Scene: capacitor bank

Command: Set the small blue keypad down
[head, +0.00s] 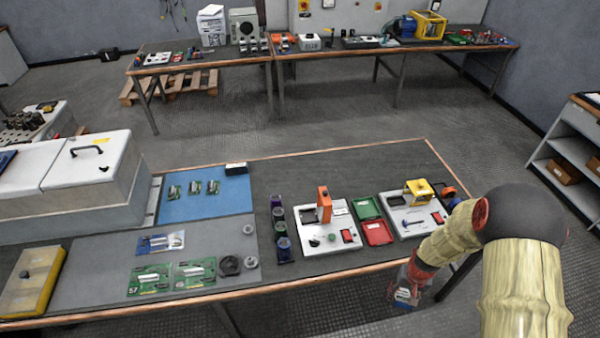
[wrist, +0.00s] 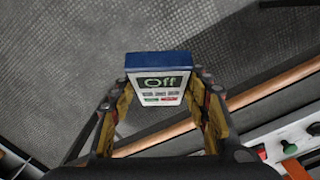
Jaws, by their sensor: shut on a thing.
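The small blue keypad (wrist: 159,78) has a white face, a display reading "Off" and a few small buttons below it. My gripper (wrist: 160,100) is shut on it, one finger at each side. In the head view my gripper (head: 407,290) hangs low at the lower right, just off the front edge of the workbench. The keypad (head: 405,297) shows small at its tip there. In the wrist view the keypad is over the floor, apart from the bench edge. Its back is hidden.
The workbench (head: 330,167) has a wooden rim. On it stand two white device panels (head: 327,228) (head: 411,214), green and red trays (head: 377,232), dark cups (head: 283,246) and circuit boards (head: 150,280). The grey mat (head: 110,255) has bare room. A shelf unit (head: 570,150) stands at the right.

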